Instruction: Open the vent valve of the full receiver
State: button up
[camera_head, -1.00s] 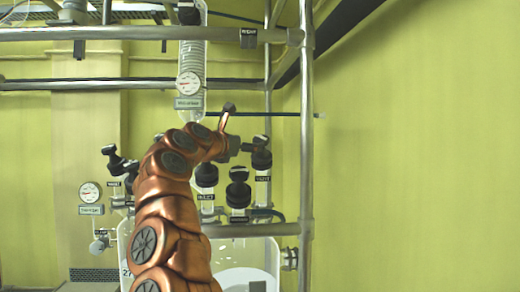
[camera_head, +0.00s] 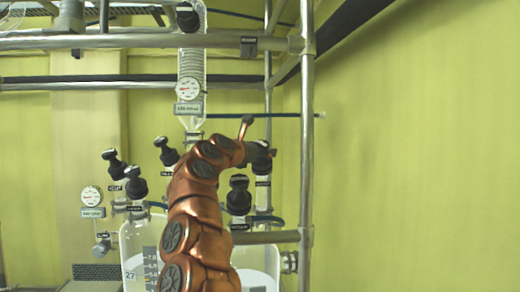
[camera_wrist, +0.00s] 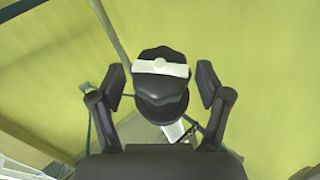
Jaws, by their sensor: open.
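In the wrist view a black valve knob (camera_wrist: 162,95) with a white stripe across its top stands between the two open fingers of my gripper (camera_wrist: 161,86), with a gap on each side. A pale glass stem shows below it. In the head view my gripper (camera_head: 256,152) is at the rightmost black-capped valve (camera_head: 263,168), partly covering it. Its small label is too blurred to read. Below is a glass vessel (camera_head: 136,245) with a printed scale and pale contents, partly hidden by my arm. I cannot tell which valve is the vent.
Other black-capped valves stand close by: one right of my arm (camera_head: 239,197) and several to its left (camera_head: 136,188). A metal post (camera_head: 306,180) rises just right of my gripper. A gauge (camera_head: 188,88) hangs above. The right side is open wall.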

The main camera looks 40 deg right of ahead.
jog(key=shift+c, duration=0.4)
jog(key=c, duration=1.1)
jog(key=shift+s+f+n+t+b, duration=0.1)
jog(key=shift+n+t+b, duration=0.4)
jog(key=shift+b, duration=0.2)
jog(key=shift+n+t+b, duration=0.75)
jog(key=shift+n+t, duration=0.15)
jog(key=shift+r+n+t+y, duration=0.2)
jog(key=shift+n+t+y, duration=0.9)
jog(key=shift+n+t, duration=0.85)
jog(key=o, duration=1.2)
